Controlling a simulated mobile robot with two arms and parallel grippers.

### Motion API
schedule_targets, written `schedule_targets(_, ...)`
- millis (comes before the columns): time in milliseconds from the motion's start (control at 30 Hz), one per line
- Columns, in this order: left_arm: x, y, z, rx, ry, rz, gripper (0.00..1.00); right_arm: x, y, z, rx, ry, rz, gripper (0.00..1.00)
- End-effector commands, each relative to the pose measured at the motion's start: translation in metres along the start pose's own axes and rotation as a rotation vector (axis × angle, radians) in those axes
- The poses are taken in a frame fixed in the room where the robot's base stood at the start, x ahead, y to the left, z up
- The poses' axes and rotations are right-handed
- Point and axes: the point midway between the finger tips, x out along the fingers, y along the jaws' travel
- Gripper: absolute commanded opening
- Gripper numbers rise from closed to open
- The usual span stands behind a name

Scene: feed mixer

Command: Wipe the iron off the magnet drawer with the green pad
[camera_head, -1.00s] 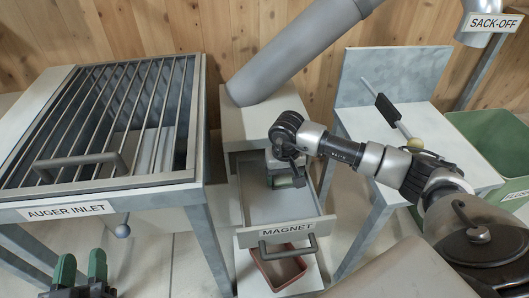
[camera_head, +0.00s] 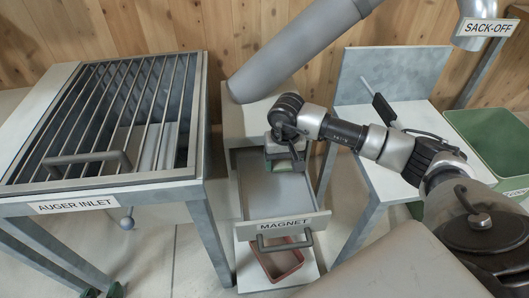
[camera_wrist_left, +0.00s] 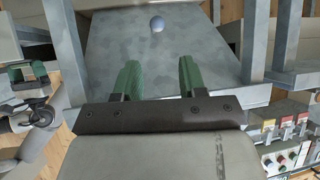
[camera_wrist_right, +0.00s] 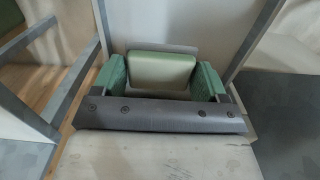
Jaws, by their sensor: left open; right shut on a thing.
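The magnet drawer (camera_head: 258,206) is pulled open below the grey housing, its front labelled MAGNET with a grey handle. My right gripper (camera_head: 285,158) points down at the back part of the drawer. It is shut on the green pad (camera_wrist_right: 160,68), which sits between its green fingers in the right wrist view. A darker grey surface shows just beyond the pad; I cannot tell whether they touch. No iron can be made out. My left gripper (camera_wrist_left: 158,78) is open and empty; its fingertips barely show at the bottom left of the head view.
A red-brown tray (camera_head: 296,270) stands under the drawer. The barred auger inlet (camera_head: 75,204) is to the left. A grey side table (camera_head: 410,115) with a black-handled tool (camera_head: 383,108) and a green bin (camera_head: 485,135) are to the right.

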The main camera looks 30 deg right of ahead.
Motion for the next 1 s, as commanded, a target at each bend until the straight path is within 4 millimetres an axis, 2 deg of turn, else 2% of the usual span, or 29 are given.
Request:
schedule_targets(700, -0.029, -0.009, 0.053, -0.007, -0.398, -0.023, 0.41, -0.027, -0.001, 0.002, 0.011, 0.001, 0.0, 0.51)
schedule_targets(1000, -0.034, -0.01, 0.061, -0.009, -0.452, -0.026, 0.41, -0.028, -0.001, 0.002, 0.014, 0.001, 0.0, 0.51)
